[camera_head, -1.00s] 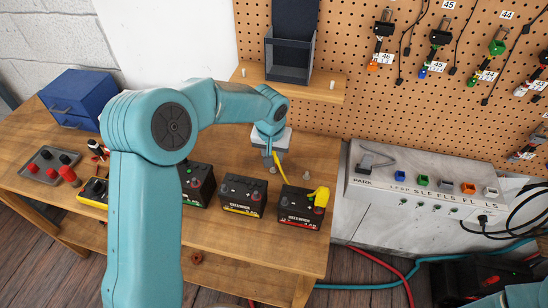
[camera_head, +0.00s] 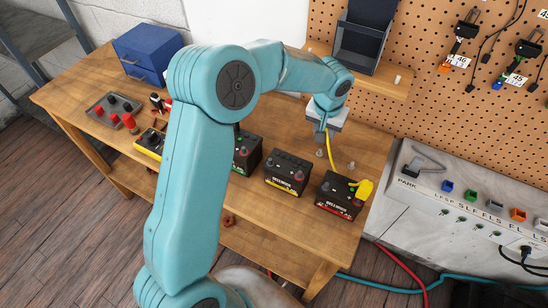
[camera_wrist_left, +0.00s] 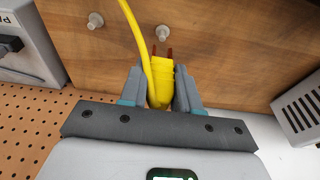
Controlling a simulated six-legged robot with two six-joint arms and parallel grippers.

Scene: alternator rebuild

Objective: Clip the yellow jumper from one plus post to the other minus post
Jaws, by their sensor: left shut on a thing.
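My left gripper (camera_wrist_left: 160,88) is shut on one yellow clip (camera_wrist_left: 161,70) of the jumper, whose reddish jaw tips point away from the fingers. In the head view the left gripper (camera_head: 322,130) hangs over the table behind the batteries, largely hidden by its wrist. The yellow cable (camera_head: 331,152) runs down from it. The other yellow clip (camera_head: 364,188) sits at the right post of the red-striped battery (camera_head: 337,197); its grip there is too small to tell. The yellow-striped battery (camera_head: 288,173) stands to its left. My right gripper is not in view.
A third black battery (camera_head: 246,155) is partly behind my arm. Two metal pegs (camera_wrist_left: 95,20) stand on the wooden table (camera_head: 290,215). A grey tray (camera_head: 114,108), a blue cabinet (camera_head: 148,55) and an open bin (camera_head: 360,45) stand around. A grey switch panel (camera_head: 450,215) is at right.

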